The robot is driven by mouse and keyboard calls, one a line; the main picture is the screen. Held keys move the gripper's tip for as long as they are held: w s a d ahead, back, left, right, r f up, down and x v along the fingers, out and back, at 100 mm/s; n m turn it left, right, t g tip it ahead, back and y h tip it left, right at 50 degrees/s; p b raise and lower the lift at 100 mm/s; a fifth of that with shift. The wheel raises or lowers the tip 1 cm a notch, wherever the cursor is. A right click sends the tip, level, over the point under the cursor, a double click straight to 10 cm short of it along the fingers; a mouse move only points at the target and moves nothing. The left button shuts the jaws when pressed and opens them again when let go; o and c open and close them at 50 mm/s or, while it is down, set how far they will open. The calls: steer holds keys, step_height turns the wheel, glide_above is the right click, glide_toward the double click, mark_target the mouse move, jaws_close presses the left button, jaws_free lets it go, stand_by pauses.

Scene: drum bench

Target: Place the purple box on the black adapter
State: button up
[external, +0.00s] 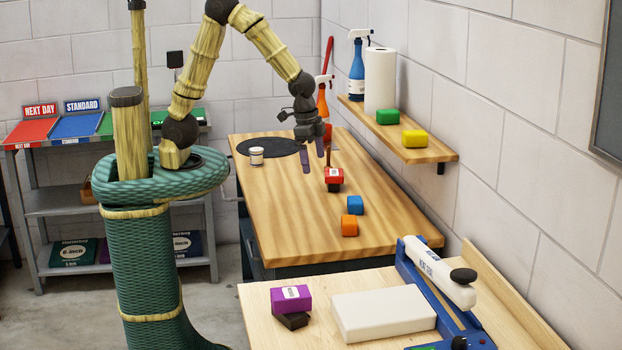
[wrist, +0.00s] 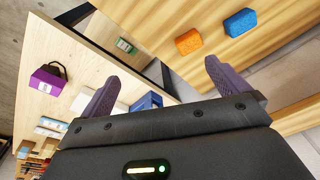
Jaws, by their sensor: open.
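The purple box (external: 291,299) with a white label is on the near pale table at lower left in the external view. It sits on top of the black adapter (external: 293,321), a little offset, with the adapter's dark front showing below it. The purple box also shows at the left of the wrist view (wrist: 47,82), with a dark part at its upper right. My gripper (external: 313,158) is far from both, above the far wooden bench. Its purple fingers are apart, and nothing is between them in the wrist view (wrist: 160,90).
A red item (external: 334,175) stands on the wooden bench (external: 290,225) near my gripper, with blue (external: 355,205) and orange (external: 349,226) blocks in front. A white box (external: 383,314) and a blue heat sealer (external: 430,290) lie right of the purple box. A wall shelf (external: 405,145) overhangs the right.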

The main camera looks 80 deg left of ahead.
steer(key=s+a+n, duration=0.3)
steer(key=s+a, duration=0.1)
steer(key=a, duration=0.3)
steer(key=s+a+n, duration=0.3)
steer(key=s+a, duration=0.1)
steer(key=a, duration=0.4)
steer(key=shift+a+r+t, duration=0.25)
steer(key=shift+a+t, duration=0.05)
steer(key=shift+t, duration=0.1)
